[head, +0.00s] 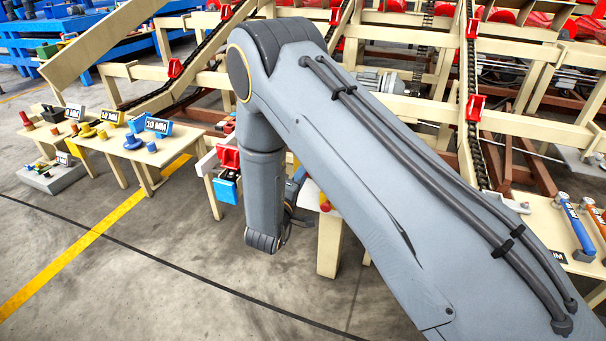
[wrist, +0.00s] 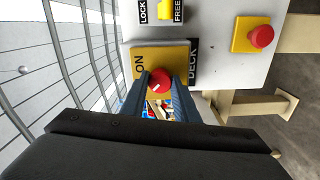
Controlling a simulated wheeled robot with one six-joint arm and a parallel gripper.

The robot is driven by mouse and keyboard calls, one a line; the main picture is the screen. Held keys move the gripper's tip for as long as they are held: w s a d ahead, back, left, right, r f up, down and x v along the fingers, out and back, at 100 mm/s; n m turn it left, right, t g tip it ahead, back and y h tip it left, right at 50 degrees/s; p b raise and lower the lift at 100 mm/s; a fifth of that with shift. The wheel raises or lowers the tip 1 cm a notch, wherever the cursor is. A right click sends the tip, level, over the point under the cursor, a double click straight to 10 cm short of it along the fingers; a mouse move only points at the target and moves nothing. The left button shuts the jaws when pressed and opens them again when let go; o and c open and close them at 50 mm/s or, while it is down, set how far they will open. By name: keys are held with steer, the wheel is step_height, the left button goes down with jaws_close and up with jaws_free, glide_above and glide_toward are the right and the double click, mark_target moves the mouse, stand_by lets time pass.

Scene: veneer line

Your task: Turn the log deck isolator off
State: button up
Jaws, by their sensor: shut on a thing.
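The log deck isolator shows in the wrist view as a round red knob (wrist: 160,80) on a yellow plate (wrist: 146,56). The plate carries a sideways "ON" mark, and a black label beside it reads "DECK" with the rest hidden. My gripper (wrist: 161,82) has its two dark fingers on either side of the red knob, shut on it. The fingers hide much of the knob, so I cannot tell which way it points. In the head view my own arm covers most of the light control panel (head: 310,195) and the isolator.
On the same panel, a yellow LOCK/FREE switch (wrist: 172,11) and a red mushroom button (wrist: 262,36) sit close by. Benches with blocks (head: 150,150) stand to the left in the head view. Tools such as a blue-handled one (head: 577,228) lie on a table at right. Open floor lies in front.

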steer(key=o, duration=1.1)
steer(key=shift+c, duration=0.2)
steer(key=b+v, duration=0.1)
steer(key=v, duration=0.7)
steer(key=shift+w, duration=0.1)
